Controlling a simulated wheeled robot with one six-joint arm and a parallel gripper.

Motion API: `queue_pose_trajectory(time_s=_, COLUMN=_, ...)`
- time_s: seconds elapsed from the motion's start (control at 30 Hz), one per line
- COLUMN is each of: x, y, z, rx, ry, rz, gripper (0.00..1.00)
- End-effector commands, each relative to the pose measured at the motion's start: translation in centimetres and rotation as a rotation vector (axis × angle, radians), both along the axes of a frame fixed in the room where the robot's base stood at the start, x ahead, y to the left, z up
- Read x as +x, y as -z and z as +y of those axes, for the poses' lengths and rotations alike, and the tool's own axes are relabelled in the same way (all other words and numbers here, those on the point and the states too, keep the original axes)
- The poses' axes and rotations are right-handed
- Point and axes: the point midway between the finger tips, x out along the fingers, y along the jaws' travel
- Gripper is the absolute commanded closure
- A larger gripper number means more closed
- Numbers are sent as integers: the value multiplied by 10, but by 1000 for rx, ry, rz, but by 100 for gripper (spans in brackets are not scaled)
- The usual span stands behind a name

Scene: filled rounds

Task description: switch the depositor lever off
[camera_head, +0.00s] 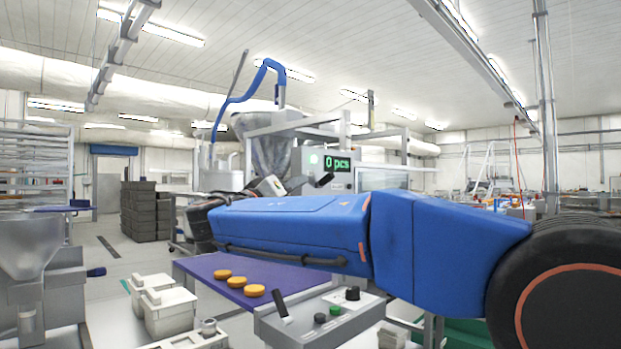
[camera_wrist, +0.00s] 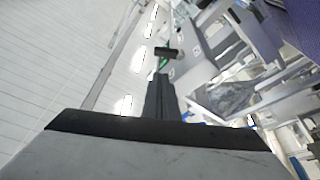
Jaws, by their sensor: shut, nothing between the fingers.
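The depositor (camera_head: 268,145) is a steel hopper machine behind my arm in the head view. Its green display (camera_head: 337,163) reads "0 pcs". A dark lever handle (camera_head: 325,181) sticks out just below the display, tilted. In the wrist view a dark T-shaped handle (camera_wrist: 166,52), likely this lever, stands just beyond my fingertips, with green behind it. My gripper (camera_wrist: 161,80) is shut and empty, its dark fingers together and pointing toward the handle. In the head view my gripper (camera_head: 298,183) is left of the lever, partly hidden by my blue arm. Contact cannot be told.
A purple belt (camera_head: 205,265) carries orange rounds (camera_head: 254,291) below my arm. A control box (camera_head: 310,325) with a black lever, green button and knob stands in front. White tubs (camera_head: 170,312) and a steel hopper (camera_head: 28,240) are at left.

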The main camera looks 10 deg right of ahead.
Motion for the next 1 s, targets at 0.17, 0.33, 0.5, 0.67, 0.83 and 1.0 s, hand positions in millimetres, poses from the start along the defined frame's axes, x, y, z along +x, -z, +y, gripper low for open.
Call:
queue_pose_trajectory(time_s=0.17, x=15, y=-6, z=-16, rx=0, ry=4, rz=0, gripper=100)
queue_pose_trajectory(time_s=0.33, x=35, y=-14, z=-36, rx=0, ry=5, rz=1, gripper=100)
queue_pose_trajectory(time_s=0.5, x=52, y=-21, z=-52, rx=0, ry=3, rz=1, gripper=100)
queue_pose_trajectory(time_s=0.67, x=61, y=-25, z=-62, rx=-1, ry=2, rz=1, gripper=100)
queue_pose_trajectory(time_s=0.83, x=65, y=-27, z=-65, rx=0, ry=1, rz=1, gripper=100)
queue_pose_trajectory(time_s=1.0, x=65, y=-27, z=-65, rx=0, ry=1, rz=1, gripper=100)
